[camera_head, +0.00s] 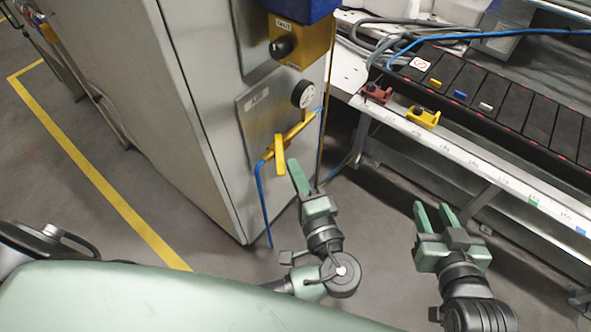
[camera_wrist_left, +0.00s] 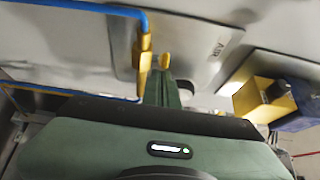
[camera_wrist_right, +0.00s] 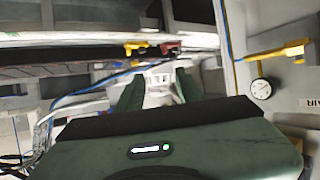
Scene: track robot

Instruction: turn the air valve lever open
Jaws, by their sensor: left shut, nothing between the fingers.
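The yellow air valve lever (camera_head: 280,156) hangs almost straight down, slightly tilted, across the slanted brass pipe (camera_head: 298,132) on the cabinet's AIR plate. My left gripper (camera_head: 295,170) is shut and empty, its fingertips just right of the lever's lower part. In the left wrist view the shut fingers (camera_wrist_left: 166,80) reach up beside the brass pipe (camera_wrist_left: 144,62), with a yellow end of the lever (camera_wrist_left: 165,60) at their tips. I cannot tell if they touch it. My right gripper (camera_head: 434,212) is open and empty, well right of the valve and below the bench edge.
A round gauge (camera_head: 303,94) and a yellow box with a black knob (camera_head: 300,45) sit above the valve. Blue hoses (camera_head: 264,200) run from the pipe. The bench (camera_head: 460,150) at the right carries red and yellow clamps. Open floor lies left of the cabinet.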

